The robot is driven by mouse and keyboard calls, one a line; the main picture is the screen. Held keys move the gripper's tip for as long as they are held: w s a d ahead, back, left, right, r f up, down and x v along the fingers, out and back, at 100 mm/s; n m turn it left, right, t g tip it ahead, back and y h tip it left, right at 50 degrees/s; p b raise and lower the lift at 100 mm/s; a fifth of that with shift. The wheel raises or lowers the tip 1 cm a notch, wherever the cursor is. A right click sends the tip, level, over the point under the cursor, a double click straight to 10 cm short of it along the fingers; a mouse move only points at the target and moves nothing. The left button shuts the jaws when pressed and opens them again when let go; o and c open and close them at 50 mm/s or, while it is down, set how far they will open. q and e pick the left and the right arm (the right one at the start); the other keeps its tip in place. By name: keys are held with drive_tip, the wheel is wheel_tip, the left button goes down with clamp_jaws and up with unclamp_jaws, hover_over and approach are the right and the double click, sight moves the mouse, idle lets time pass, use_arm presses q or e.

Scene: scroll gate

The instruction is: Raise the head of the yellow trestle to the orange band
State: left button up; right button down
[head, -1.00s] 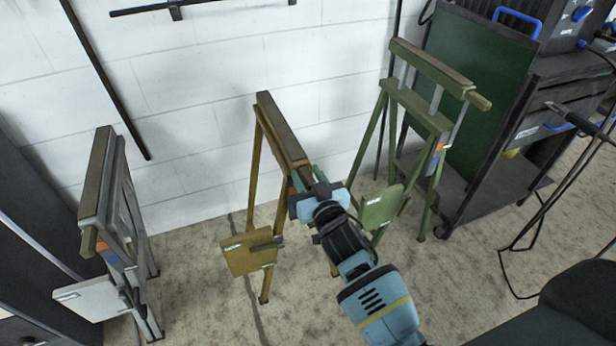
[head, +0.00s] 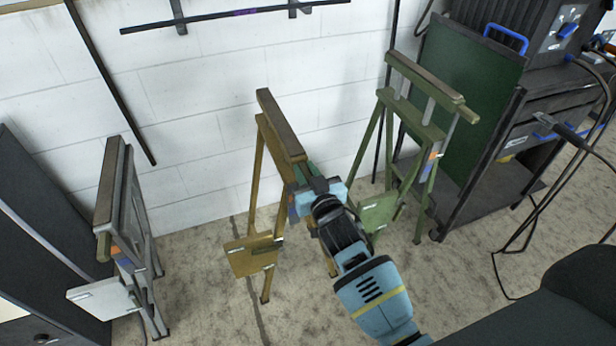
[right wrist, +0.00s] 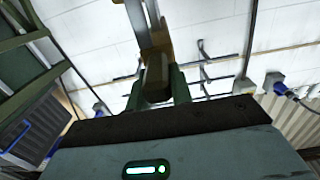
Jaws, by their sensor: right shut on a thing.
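The yellow trestle (head: 258,165) stands in the middle of the head view. Its head, a long brown-topped beam (head: 280,125), sits slightly above the leg tops. My right gripper (head: 306,188) is at the near end of this head. In the right wrist view its two greenish fingers (right wrist: 158,85) are closed around the brown end of the head (right wrist: 156,75). The orange band of the yellow trestle is hidden behind my gripper. My left gripper is not in view.
A grey trestle (head: 112,200) stands at left, its head low. A green trestle (head: 432,130) stands at right with its head raised on posts and an orange mark (head: 433,156) showing. A cart (head: 490,180) with a green panel is beyond it. A white wall (head: 210,130) is close behind.

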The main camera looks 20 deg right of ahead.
wheel_tip(320, 180, up, 7)
drive_tip(key=p, duration=0.3)
drive_tip(key=shift+w, duration=0.15)
drive_tip(key=shift+f, duration=0.15)
drive_tip(key=c, duration=1.4)
unclamp_jaws()
drive_tip(key=shift+o, duration=0.8)
drive_tip(key=shift+f, duration=0.35)
drive_tip(key=shift+s, duration=0.7)
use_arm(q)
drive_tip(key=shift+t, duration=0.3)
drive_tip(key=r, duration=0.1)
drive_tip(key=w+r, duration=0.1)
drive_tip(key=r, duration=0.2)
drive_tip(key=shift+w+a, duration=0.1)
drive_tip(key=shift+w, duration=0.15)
use_arm(e)
drive_tip(key=s, duration=0.6)
drive_tip(key=shift+s+d, duration=0.15)
drive_tip(key=shift+s, duration=0.15)
